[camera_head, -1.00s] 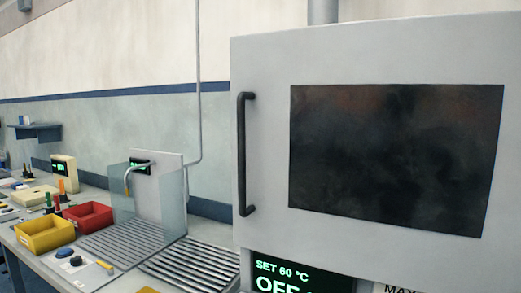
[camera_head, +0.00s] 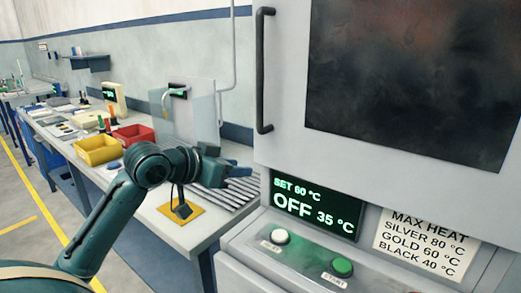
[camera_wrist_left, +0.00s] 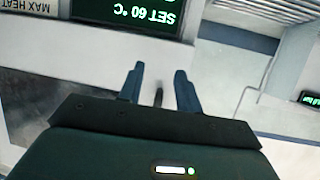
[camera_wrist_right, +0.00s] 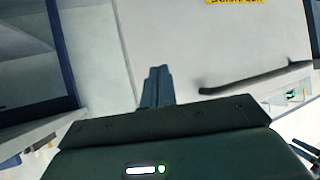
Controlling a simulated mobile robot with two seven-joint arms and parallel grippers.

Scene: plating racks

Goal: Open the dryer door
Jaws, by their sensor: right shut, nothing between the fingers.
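The dryer door (camera_head: 283,100) is grey with a dark window (camera_head: 405,80), and it looks shut. Its black vertical handle (camera_head: 262,70) is on the door's left edge. My left gripper (camera_head: 250,171) is in front of and below the handle in the head view. In the left wrist view, its two blue fingers (camera_wrist_left: 159,82) are apart, and a dark bar, probably the handle (camera_wrist_left: 158,95), shows in the gap, apparently beyond them. My right gripper (camera_wrist_right: 157,72) is shut and empty in the right wrist view. A dark bar handle (camera_wrist_right: 255,78) lies right of it; I cannot tell which door it belongs to.
Below the door are a display (camera_head: 315,205) reading OFF 35 °C, a white button (camera_head: 281,236), a green button (camera_head: 342,266) and a heat-limit sign (camera_head: 425,243). The bench at left holds yellow (camera_head: 97,151) and red (camera_head: 133,135) bins and a slatted rack (camera_head: 232,192).

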